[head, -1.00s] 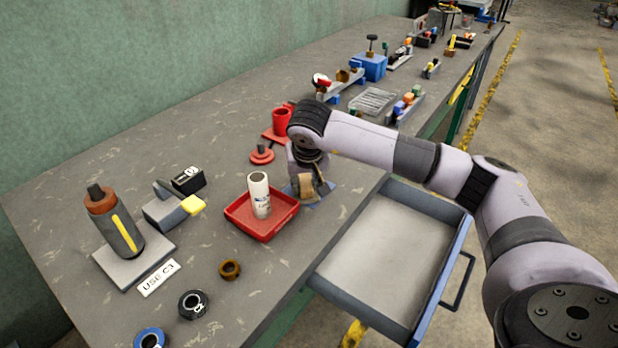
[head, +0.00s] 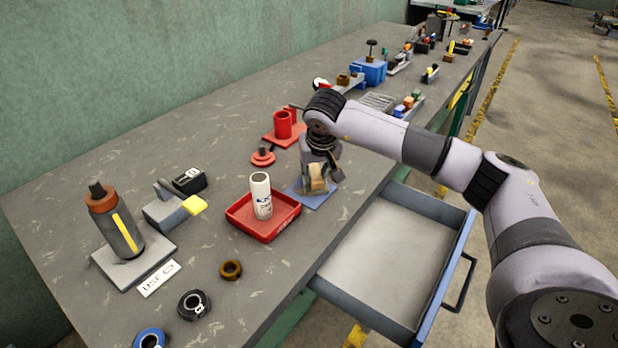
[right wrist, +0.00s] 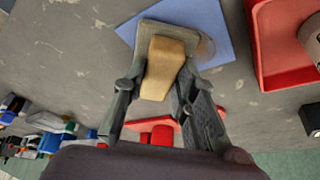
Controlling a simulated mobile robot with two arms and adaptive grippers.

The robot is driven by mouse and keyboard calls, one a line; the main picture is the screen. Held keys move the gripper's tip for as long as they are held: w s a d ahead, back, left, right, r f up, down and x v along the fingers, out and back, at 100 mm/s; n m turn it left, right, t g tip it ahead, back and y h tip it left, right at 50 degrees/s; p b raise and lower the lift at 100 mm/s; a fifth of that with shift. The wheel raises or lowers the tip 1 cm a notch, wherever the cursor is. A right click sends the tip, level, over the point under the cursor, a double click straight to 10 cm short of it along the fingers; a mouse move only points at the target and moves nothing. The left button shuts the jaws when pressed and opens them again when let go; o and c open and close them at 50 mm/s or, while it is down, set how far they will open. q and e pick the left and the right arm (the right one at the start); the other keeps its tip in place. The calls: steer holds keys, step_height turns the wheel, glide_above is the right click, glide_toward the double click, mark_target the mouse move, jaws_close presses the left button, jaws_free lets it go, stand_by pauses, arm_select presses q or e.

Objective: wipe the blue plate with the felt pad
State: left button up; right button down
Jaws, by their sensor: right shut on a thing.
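The blue plate (head: 298,196) is a flat square sheet on the bench, beside the red tray. It also shows in the right wrist view (right wrist: 210,22), with a faint brownish smudge at the pad's edge. The felt pad (head: 317,178) is a grey slab with a tan block on it; in the right wrist view it shows as a tan block (right wrist: 163,68) between my fingers. My right gripper (head: 320,172) is shut on the pad and holds it low over the plate, covering part of it. I cannot tell if the pad presses on the plate. My left gripper is not in view.
The red tray (head: 240,224) with a white bottle (head: 261,195) stands just left of the plate. A red disc piece (head: 263,157) and a red cup (head: 283,124) are behind. An open drawer (head: 385,265) juts out at the bench's front. Bench between tray and brown ring (head: 230,270) is clear.

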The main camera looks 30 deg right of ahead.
mark_target(320, 170)
steer(key=shift+w+d, duration=0.35)
steer(key=shift+d, duration=0.5)
steer(key=shift+r+p, duration=2.2)
steer(key=shift+r, duration=0.75)
steer(key=shift+r+p, duration=1.2)
steer(key=shift+r, duration=0.4)
steer(key=shift+f, duration=0.1)
